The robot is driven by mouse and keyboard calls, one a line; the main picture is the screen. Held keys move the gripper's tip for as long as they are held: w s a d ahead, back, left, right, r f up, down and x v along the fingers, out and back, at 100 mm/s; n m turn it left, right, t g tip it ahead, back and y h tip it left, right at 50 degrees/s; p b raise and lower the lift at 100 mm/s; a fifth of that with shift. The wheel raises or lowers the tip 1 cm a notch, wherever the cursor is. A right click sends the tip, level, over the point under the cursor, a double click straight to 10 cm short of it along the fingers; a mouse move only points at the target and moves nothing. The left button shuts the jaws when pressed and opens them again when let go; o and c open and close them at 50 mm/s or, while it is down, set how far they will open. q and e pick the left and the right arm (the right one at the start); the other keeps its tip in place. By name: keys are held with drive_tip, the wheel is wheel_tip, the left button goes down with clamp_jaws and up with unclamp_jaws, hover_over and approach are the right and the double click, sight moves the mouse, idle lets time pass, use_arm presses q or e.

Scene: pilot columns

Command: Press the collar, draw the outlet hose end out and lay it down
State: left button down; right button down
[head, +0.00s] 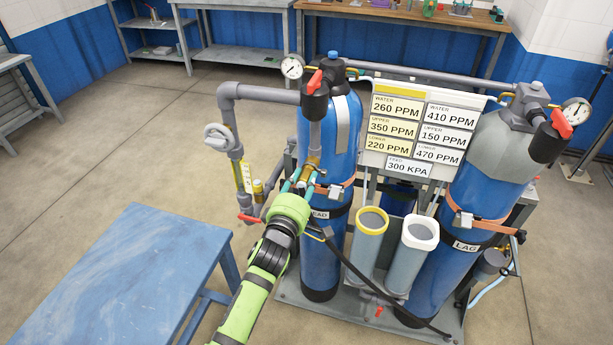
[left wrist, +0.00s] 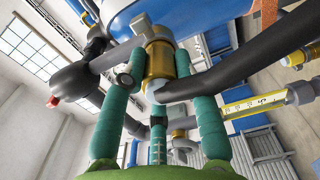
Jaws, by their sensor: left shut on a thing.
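The left gripper (head: 306,178) reaches to the front of the blue LEAD column (head: 318,262). In the left wrist view its teal fingers (left wrist: 158,68) stand on both sides of a brass collar (left wrist: 159,58) and are shut on it. A pale hose end (left wrist: 157,89) sits at the collar's lower mouth, and it looks still seated there. The black outlet hose (left wrist: 225,76) bends away to the right from it. In the head view a black hose (head: 352,268) runs from beside the gripper down to the right. The right gripper is in neither view.
A blue-topped table (head: 140,265) stands at the left front, its top bare. Grey pipework with a red-handled valve (head: 248,219) is left of the column. Two filter housings (head: 370,222) and the LAG column (head: 425,265) stand right. A sign board (head: 412,103) hangs between the columns.

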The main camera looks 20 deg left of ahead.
sight(302, 185)
use_arm(q)
drive_tip(key=shift+s, duration=0.15)
drive_tip(key=shift+s+a+p, duration=0.1)
drive_tip(key=shift+s+p, duration=1.05)
drive_tip(key=shift+s, duration=1.25)
drive_tip(key=shift+s, duration=0.1)
